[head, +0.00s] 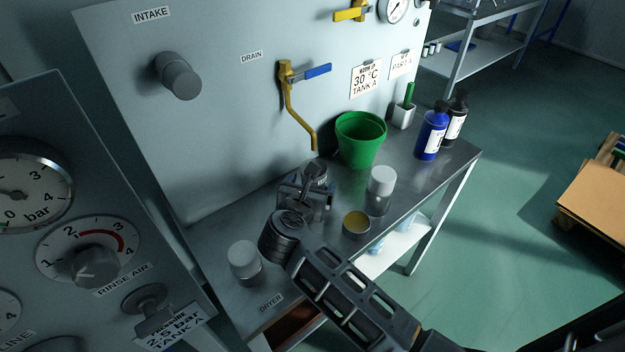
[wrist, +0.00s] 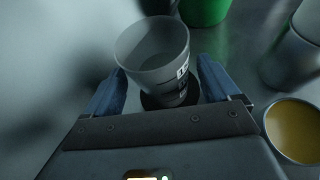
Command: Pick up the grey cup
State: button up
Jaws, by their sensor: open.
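The grey cup (wrist: 155,58) stands in the wrist view with its open rim toward the camera and a printed label on its right side. My gripper (wrist: 160,88) is open, with one blue-grey finger on each side of the cup's lower part. Whether the fingers touch it, I cannot tell. In the head view my gripper (head: 308,190) is over the metal bench, and the cup (head: 317,172) shows only partly behind it. A dark round patch lies by the cup's base in the wrist view.
A green bucket (head: 360,140) stands behind the cup. A white-topped jar (head: 380,190) and an open tin with yellow contents (head: 356,224) are to the right; another white-topped jar (head: 244,262) is to the left. Bottles (head: 431,135) stand farther right. The panel wall (head: 230,120) rises behind the bench.

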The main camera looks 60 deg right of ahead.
jog(key=shift+x, duration=0.85)
jog(key=shift+s, duration=0.1)
jog(key=shift+c, duration=0.2)
jog(key=c, duration=1.1)
